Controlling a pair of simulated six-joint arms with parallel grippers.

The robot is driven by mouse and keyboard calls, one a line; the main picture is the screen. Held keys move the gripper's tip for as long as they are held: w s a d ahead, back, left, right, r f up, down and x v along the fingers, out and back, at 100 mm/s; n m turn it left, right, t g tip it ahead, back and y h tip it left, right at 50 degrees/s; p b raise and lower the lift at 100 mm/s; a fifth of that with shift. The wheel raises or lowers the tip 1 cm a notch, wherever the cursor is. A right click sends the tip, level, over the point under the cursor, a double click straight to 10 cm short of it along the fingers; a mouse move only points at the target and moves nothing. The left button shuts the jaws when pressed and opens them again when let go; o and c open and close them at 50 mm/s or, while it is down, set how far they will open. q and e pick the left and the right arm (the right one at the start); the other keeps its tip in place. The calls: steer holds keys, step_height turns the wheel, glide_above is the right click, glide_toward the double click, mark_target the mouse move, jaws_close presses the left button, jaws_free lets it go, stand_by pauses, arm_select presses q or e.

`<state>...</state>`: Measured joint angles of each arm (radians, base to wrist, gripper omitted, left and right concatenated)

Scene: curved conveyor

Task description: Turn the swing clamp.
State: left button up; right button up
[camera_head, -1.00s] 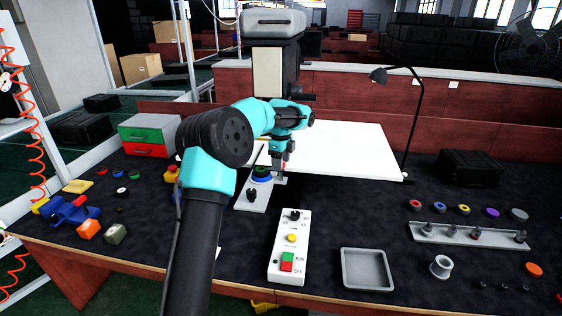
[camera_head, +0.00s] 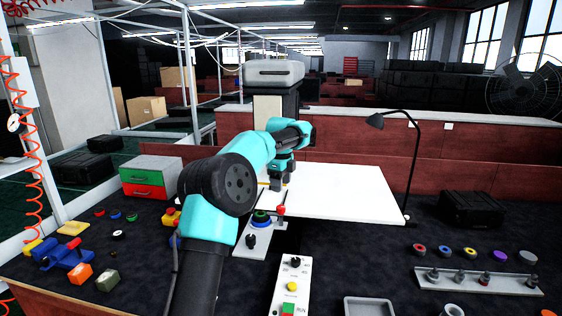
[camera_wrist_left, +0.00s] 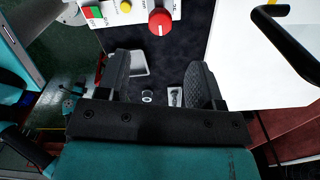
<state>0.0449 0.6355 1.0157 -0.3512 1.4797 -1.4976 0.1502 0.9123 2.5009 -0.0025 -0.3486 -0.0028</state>
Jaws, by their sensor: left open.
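The swing clamp's red tip (camera_head: 281,209) stands beside the green and blue rings (camera_head: 261,217) on a pale base plate (camera_head: 252,243) in the head view. A black knob sits on the plate's near end. My left gripper (camera_head: 276,186) is above and slightly behind the red tip, apart from it, pointing down. In the left wrist view a round red knob (camera_wrist_left: 160,22), seemingly this tip, is at the top. The open fingers (camera_wrist_left: 160,82) have nothing between them. The clamp's arm is too small to make out. My right gripper is not in view.
A white control box (camera_head: 291,288) with buttons stands in front of the clamp. A white board (camera_head: 345,193) lies behind and right. A black lamp (camera_head: 411,170) rises at the board's right. A grey tray (camera_head: 368,306) and peg rack (camera_head: 480,282) are further right.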

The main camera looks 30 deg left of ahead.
arm_select(q)
step_height(320, 180, up, 8)
stand_by(0.4)
stand_by(0.5)
